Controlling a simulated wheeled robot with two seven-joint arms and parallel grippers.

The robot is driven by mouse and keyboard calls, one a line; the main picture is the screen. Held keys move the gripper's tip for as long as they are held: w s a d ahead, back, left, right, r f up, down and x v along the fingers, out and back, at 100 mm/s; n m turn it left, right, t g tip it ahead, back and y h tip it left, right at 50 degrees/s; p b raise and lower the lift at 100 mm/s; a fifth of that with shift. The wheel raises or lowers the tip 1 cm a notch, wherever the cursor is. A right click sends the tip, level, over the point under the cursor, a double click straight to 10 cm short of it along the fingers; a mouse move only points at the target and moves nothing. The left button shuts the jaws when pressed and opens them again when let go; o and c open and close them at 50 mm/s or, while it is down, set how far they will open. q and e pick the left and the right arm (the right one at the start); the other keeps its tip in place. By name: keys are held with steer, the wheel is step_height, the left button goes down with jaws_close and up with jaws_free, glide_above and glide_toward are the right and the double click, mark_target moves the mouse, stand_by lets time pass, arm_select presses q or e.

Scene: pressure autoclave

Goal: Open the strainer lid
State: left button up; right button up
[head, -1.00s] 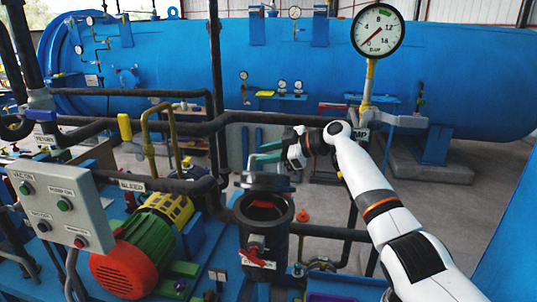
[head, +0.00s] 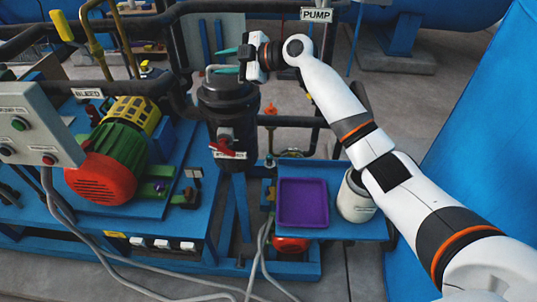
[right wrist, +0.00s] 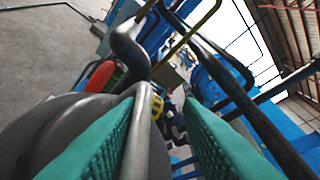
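The strainer (head: 232,130) is a dark upright cylinder at the centre left of the head view, with a red handle on its front. Its round dark lid (head: 228,94) sits down on the body, and the inside is hidden. A grey bar handle (head: 207,78) stands on the lid. My right gripper (head: 227,61) is at this handle with its teal fingers apart. In the right wrist view the grey handle bar (right wrist: 138,140) lies between the open fingers, close to the left one, and the grey lid (right wrist: 50,125) shows beside it. My left gripper is not in view.
A purple tray (head: 303,224) and a white container (head: 355,200) stand on the blue stand right of the strainer. A green and red motor (head: 105,172) and a grey control box (head: 35,127) are at the left. Dark pipes run behind the strainer.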

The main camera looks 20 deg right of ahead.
mark_target(232, 85)
steer(key=shift+s+a+f+n+t+p, duration=0.15)
steer(key=shift+s+f+n+t+p, duration=0.1)
steer(key=shift+s+f+n+p, duration=0.3)
steer(key=shift+s+a+f+n+t+p, duration=0.15)
steer(key=shift+s+f+n+t+p, duration=0.15)
steer(key=shift+s+f+p, duration=0.25)
steer(key=shift+s+d+f+n+b, duration=0.25)
steer(key=shift+s+d+f+b, duration=0.15)
steer(key=shift+d+b, duration=0.3)
steer(key=s+f+b+v, duration=0.1)
steer(key=b+v, duration=0.3)
steer(key=v, duration=0.6)
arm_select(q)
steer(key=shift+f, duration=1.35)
arm_select(e)
steer(key=s+a+f+m+h, duration=0.1)
steer(key=s+f+m, duration=0.2)
steer(key=f, duration=0.5)
steer(key=s+a+f+m+g+h, duration=0.1)
steer(key=s+f+m+h, duration=0.1)
steer(key=f, duration=0.7)
steer(key=shift+s+f+m, duration=0.2)
steer(key=shift+s+m, duration=0.3)
steer(key=shift+s, duration=0.05)
steer(key=shift+g, duration=0.25)
